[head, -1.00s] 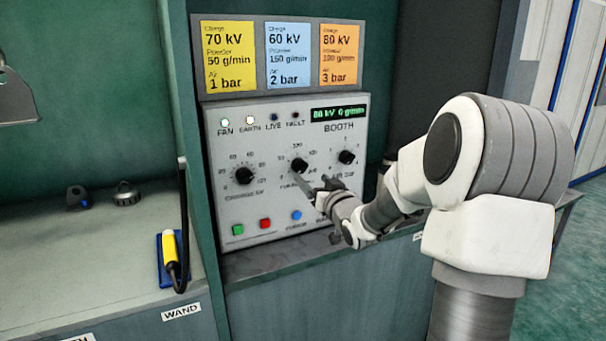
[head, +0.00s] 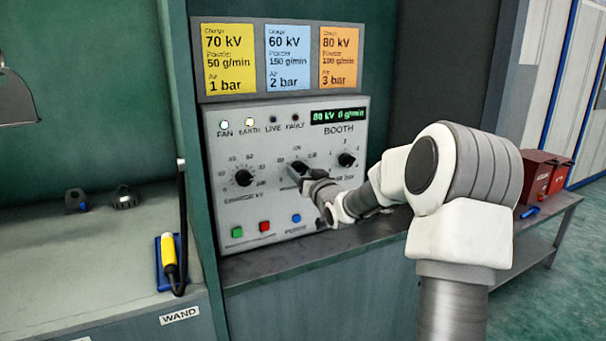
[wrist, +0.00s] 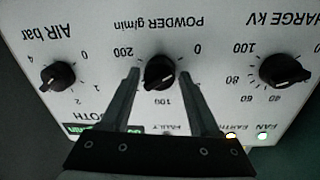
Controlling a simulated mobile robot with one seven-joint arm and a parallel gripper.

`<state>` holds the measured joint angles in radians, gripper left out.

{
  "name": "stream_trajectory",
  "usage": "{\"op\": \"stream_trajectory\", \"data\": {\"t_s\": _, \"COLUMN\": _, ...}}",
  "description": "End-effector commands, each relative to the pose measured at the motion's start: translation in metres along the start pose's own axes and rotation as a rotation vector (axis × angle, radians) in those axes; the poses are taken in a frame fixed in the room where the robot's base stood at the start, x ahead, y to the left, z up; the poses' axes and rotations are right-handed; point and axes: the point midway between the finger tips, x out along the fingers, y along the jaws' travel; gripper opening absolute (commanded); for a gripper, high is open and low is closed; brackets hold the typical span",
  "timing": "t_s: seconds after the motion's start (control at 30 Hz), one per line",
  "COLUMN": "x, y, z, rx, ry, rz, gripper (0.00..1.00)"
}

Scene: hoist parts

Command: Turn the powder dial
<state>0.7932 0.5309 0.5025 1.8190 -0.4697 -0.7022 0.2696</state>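The powder dial (head: 297,168) is the black middle knob on the grey booth panel (head: 217,180), partly hidden by my gripper in the head view. In the wrist view, which shows the panel upside down, the powder dial (wrist: 160,72) sits between my two fingers. My gripper (wrist: 160,75) is open, with one finger on each side of the dial and a narrow gap to it on both sides. In the head view my gripper (head: 304,174) is at the dial. The display (head: 338,115) reads 80 kV, 0 g/min.
The charge dial (head: 243,178) and air dial (head: 346,160) flank the powder dial. Green, red and blue buttons (head: 297,218) lie below. Yellow, blue and orange cards (head: 339,57) are above. A yellow-handled wand (head: 169,258) is at left; red boxes (head: 540,175) are at right.

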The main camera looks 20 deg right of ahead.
Motion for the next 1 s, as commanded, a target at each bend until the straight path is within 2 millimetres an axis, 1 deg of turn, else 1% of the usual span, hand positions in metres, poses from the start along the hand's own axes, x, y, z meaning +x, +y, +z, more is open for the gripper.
{"op": "stream_trajectory", "data": {"t_s": 0.03, "x": -0.0001, "y": 0.0, "z": -0.0001, "rx": 0.0, "ry": 0.0, "rz": 0.0, "gripper": 0.51}}
{"op": "stream_trajectory", "data": {"t_s": 0.17, "x": -0.0002, "y": 0.0, "z": -0.0001, "rx": 0.0, "ry": 0.0, "rz": 0.0, "gripper": 0.28}}
{"op": "stream_trajectory", "data": {"t_s": 0.2, "x": -0.0002, "y": 0.0, "z": -0.0001, "rx": 0.0, "ry": 0.0, "rz": 0.0, "gripper": 0.2}}
{"op": "stream_trajectory", "data": {"t_s": 0.27, "x": -0.0002, "y": 0.0, "z": -0.0001, "rx": 0.0, "ry": 0.0, "rz": 0.0, "gripper": 0.1}}
{"op": "stream_trajectory", "data": {"t_s": 0.3, "x": -0.0002, "y": 0.0001, "z": -0.0001, "rx": 0.0, "ry": 0.0, "rz": 0.0, "gripper": 0.02}}
{"op": "stream_trajectory", "data": {"t_s": 0.33, "x": -0.0002, "y": 0.0001, "z": -0.0001, "rx": 0.0, "ry": 0.0, "rz": 0.0, "gripper": 0.0}}
{"op": "stream_trajectory", "data": {"t_s": 0.67, "x": -0.0003, "y": 0.0, "z": -0.0015, "rx": 0.043, "ry": -0.004, "rz": 0.001, "gripper": 0.0}}
{"op": "stream_trajectory", "data": {"t_s": 0.87, "x": -0.0003, "y": -0.0003, "z": -0.0036, "rx": 0.155, "ry": -0.013, "rz": 0.003, "gripper": 0.0}}
{"op": "stream_trajectory", "data": {"t_s": 1.0, "x": -0.0003, "y": -0.0004, "z": -0.0044, "rx": 0.273, "ry": -0.023, "rz": 0.005, "gripper": 0.0}}
